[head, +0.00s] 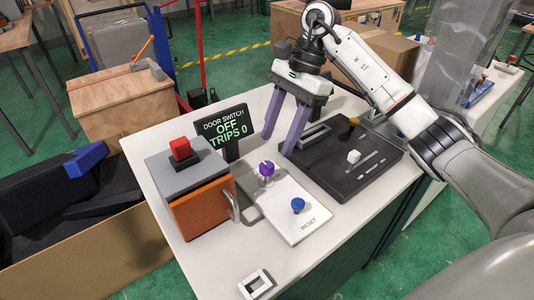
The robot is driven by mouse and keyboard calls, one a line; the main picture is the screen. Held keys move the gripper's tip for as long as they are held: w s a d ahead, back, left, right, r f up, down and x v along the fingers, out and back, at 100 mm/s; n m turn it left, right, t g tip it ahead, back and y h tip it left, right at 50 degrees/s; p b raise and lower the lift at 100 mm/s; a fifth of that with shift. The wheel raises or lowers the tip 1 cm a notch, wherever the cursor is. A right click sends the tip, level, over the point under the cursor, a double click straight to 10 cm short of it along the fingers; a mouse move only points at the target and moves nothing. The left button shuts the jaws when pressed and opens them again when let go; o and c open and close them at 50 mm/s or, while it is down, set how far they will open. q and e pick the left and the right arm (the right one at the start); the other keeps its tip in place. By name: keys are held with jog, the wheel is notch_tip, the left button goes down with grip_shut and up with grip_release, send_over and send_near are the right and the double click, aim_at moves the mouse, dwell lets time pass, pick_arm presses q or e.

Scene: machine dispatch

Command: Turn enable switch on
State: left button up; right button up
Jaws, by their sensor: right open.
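No part is legibly labelled as the enable switch. A sign (226,128) reads "DOOR SWITCH OFF TRIPS 0". A grey box (187,172) with an orange door (203,208) carries a red button (180,149) on top. A white panel (292,214) marked RESET has a blue knob (298,205); a purple knob (266,169) stands behind it. A black panel (345,178) holds a white knob (354,156), a yellow knob (353,121) and slots. My right gripper (278,145) is open and empty, its purple fingers pointing down behind the purple knob. My left gripper is out of view.
A small white square frame (256,284) lies near the white table's (195,262) front edge. A metal handle (233,207) juts from the orange door. A cardboard bin (112,250) with dark and blue items stands at left. The front of the table is mostly clear.

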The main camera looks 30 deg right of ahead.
aim_at(267, 165)
jog(key=x, duration=0.5)
jog(key=shift+a+f+p, duration=0.15)
jog(key=shift+f+p, duration=0.1)
jog(key=shift+p, duration=0.1)
jog(key=shift+a+f, duration=0.1)
jog(key=shift+f, duration=0.15)
jog(key=shift+w+f, duration=0.1)
jog(key=shift+f, duration=0.05)
jog(key=c, duration=1.1)
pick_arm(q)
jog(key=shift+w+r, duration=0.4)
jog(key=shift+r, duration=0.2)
pick_arm(e)
jog(key=shift+o, duration=0.2)
